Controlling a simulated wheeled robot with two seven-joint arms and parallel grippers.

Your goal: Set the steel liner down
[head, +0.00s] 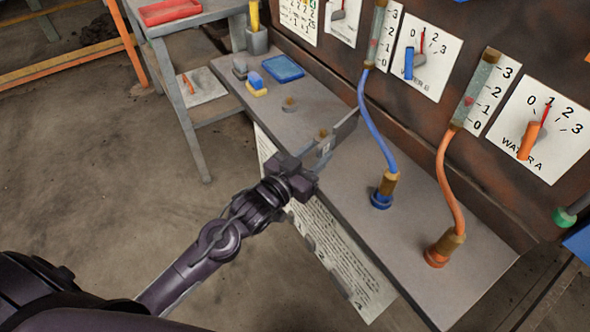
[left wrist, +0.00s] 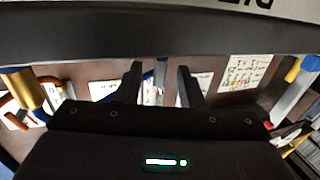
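I cannot pick out a steel liner for certain in either view. My right gripper is out of view.
A blue hose fitting (head: 381,198) and an orange one (head: 438,252) stand on the shelf, their hoses rising to wall gauges. Bare shelf lies between the fittings and the front edge.

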